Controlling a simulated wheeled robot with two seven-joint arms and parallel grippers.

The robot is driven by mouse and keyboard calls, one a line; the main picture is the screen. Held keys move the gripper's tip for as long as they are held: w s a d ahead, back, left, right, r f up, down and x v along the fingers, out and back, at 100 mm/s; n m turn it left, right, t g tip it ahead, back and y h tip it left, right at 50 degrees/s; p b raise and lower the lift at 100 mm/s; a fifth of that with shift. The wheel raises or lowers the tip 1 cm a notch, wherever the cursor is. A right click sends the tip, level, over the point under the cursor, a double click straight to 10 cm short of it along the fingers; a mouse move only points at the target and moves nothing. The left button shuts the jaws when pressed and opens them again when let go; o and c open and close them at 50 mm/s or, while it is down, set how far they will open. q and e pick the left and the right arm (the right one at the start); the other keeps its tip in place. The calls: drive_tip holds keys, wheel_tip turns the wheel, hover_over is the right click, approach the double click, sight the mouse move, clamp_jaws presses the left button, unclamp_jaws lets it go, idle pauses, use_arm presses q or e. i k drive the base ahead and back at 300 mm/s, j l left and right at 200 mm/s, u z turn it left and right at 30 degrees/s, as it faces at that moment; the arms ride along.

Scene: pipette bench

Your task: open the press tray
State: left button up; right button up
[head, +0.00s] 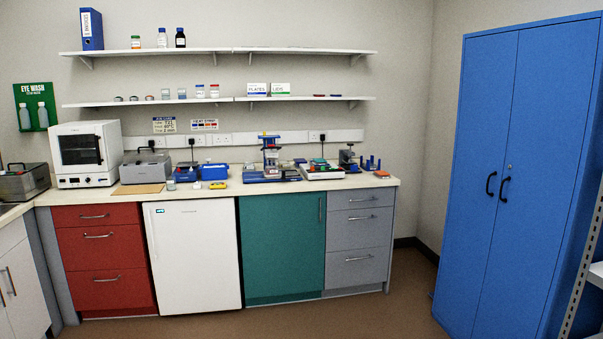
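Neither of my grippers is in view.
The worktop (105,191) also holds a white oven (86,154), grey lidded baths and small blue and yellow items. Below are red drawers (98,254), a white fridge (193,254), a teal cabinet (280,245) and grey drawers (358,240). A blue cupboard (490,255) stands right. The visible floor is clear.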

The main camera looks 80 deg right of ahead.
sight(352, 168)
drive_tip(key=z, duration=1)
drive_tip(key=i+l+z, duration=0.1)
drive_tip(key=l+z, duration=0.25)
drive_tip(key=i+l+z, duration=0.15)
drive_tip(key=l+z, duration=0.2)
drive_tip(key=i+l+z, duration=0.45)
drive_tip(key=l+z, duration=0.2)
drive_tip(key=i+l+z, duration=0.55)
drive_tip(key=i+z, duration=0.55)
drive_tip(key=i+u, duration=0.1)
drive_tip(key=i, duration=0.45)
drive_tip(key=i+l+u, duration=0.1)
drive_tip(key=i, duration=0.4)
drive_tip(key=i+l+u, duration=0.1)
drive_tip(key=i+l, duration=0.15)
drive_tip(key=i, duration=0.3)
drive_tip(key=i+l+u, duration=0.1)
drive_tip(key=i, duration=0.4)
drive_tip(key=i+l+u, duration=0.3)
drive_tip(key=i, duration=0.15)
drive_tip(key=i+l+u, duration=0.3)
drive_tip(key=i, duration=0.1)
